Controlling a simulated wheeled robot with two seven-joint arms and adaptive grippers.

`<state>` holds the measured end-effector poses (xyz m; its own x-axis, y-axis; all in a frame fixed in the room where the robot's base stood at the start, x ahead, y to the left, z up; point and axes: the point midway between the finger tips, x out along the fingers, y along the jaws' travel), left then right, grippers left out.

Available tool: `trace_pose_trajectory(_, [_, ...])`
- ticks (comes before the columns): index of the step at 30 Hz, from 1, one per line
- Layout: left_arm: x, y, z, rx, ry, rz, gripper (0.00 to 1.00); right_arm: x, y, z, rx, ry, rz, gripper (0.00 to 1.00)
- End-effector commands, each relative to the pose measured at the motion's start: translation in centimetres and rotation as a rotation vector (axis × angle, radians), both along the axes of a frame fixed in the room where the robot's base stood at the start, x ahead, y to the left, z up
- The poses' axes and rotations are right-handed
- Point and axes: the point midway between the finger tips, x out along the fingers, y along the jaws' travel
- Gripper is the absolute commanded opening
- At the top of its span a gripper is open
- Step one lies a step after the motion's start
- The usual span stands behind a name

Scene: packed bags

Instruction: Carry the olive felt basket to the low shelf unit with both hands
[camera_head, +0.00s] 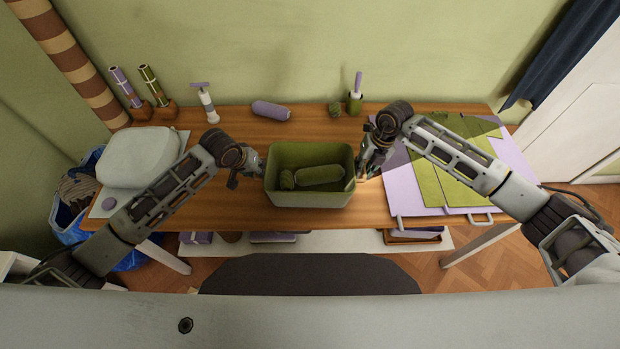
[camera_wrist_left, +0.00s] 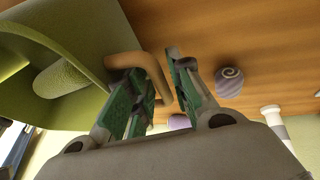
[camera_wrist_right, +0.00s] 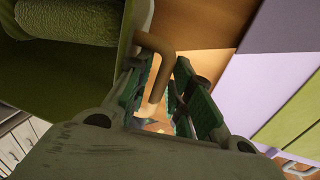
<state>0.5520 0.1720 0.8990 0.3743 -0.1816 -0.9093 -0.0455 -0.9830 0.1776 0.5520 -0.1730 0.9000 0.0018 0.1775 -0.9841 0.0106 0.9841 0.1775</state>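The olive felt basket (camera_head: 310,201) stands upright on the wooden table, with a rolled olive item (camera_head: 320,175) and a small olive roll (camera_head: 287,179) inside. My left gripper (camera_head: 251,166) is at its left end; in the left wrist view a tan handle (camera_wrist_left: 150,66) lies between the spread fingers (camera_wrist_left: 158,92). My right gripper (camera_head: 364,169) is at its right end; in the right wrist view the other tan handle (camera_wrist_right: 158,62) lies between the spread fingers (camera_wrist_right: 160,88). Neither gripper is visibly closed on a handle. I cannot clearly identify the low shelf unit.
Purple and olive sheets (camera_head: 408,200) cover the table's right side. A pale rounded bag (camera_head: 138,157) sits at the left. A purple roll (camera_head: 270,110) and a small cup (camera_head: 355,103) stand behind. Bare tabletop (camera_head: 225,212) shows around the basket. A dark chair (camera_head: 310,274) is in front.

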Motion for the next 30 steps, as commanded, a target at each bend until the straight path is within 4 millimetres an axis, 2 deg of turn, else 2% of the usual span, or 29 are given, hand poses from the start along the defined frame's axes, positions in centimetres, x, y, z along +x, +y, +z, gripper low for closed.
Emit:
trace_pose_trajectory(10, [0.06,-0.03,-0.15,0.0,0.0,0.0,0.21,-0.01,0.04,-0.18,0.0,0.0,0.0,0.21])
trace_pose_trajectory(15, [0.05,-0.03,-0.15,0.0,0.0,0.0,0.0,-0.01,0.04,-0.16,0.0,0.0,0.0,0.0])
trace_pose_trajectory(30, [0.07,-0.01,-0.04,0.002,-0.002,-0.002,0.0,0.07,-0.04,-0.03,-0.001,-0.002,0.0,0.0])
